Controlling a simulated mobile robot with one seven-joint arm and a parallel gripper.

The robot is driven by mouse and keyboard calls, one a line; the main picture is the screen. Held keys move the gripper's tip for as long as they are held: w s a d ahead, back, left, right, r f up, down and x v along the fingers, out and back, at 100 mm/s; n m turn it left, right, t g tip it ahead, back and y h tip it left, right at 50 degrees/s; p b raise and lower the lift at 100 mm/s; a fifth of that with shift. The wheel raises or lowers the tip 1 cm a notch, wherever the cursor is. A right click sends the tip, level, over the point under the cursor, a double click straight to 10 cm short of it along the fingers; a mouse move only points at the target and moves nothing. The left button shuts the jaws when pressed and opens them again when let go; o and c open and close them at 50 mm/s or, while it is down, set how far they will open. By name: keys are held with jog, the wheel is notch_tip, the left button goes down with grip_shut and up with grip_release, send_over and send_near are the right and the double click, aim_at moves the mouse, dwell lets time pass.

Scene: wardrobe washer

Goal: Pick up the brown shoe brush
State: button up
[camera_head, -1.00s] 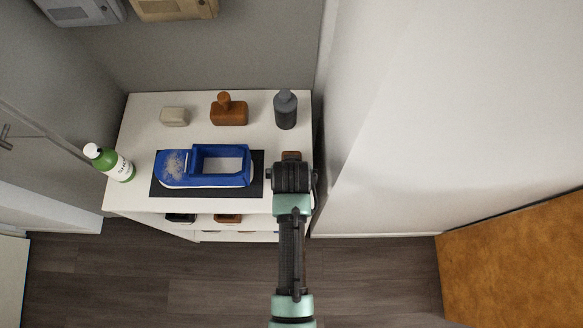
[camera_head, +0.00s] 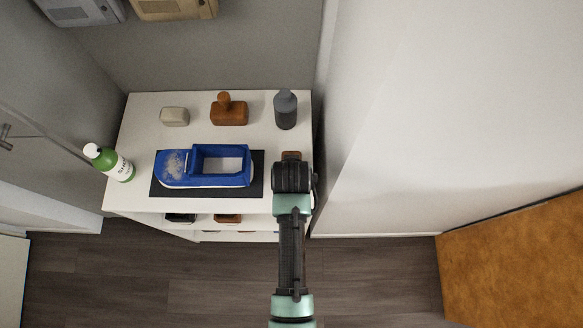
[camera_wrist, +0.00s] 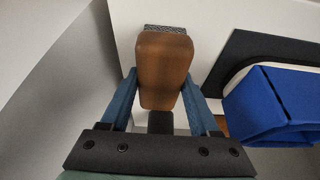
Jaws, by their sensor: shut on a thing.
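The brown shoe brush (camera_wrist: 163,72) is between the two blue fingers of my gripper (camera_wrist: 157,98) in the wrist view, with its dark bristles at the far end. My gripper is shut on it. In the head view, only a small brown part of the brush (camera_head: 291,155) shows past my gripper (camera_head: 291,165), at the right front of the white cabinet top (camera_head: 260,140). Whether the brush touches the cabinet top is hard to tell.
A white wall (camera_head: 400,110) is close on the right.

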notch_tip(320, 180, up, 10)
jog(key=shift+r, duration=0.25)
jog(key=o, duration=0.9)
jog(key=c, duration=0.7)
jog(key=shift+o, duration=0.2)
notch_tip(320, 180, up, 4)
jog(key=p, duration=0.5)
send_over(178, 157)
jog(key=s, duration=0.2)
notch_tip(178, 157, down, 3)
jog(key=b, duration=0.2)
jog(key=shift+b, duration=0.3)
jog(key=shift+f+b, duration=0.45)
jog(key=shift+f, duration=0.4)
jog(key=shift+f+b, duration=0.95)
jog(key=shift+f, duration=0.45)
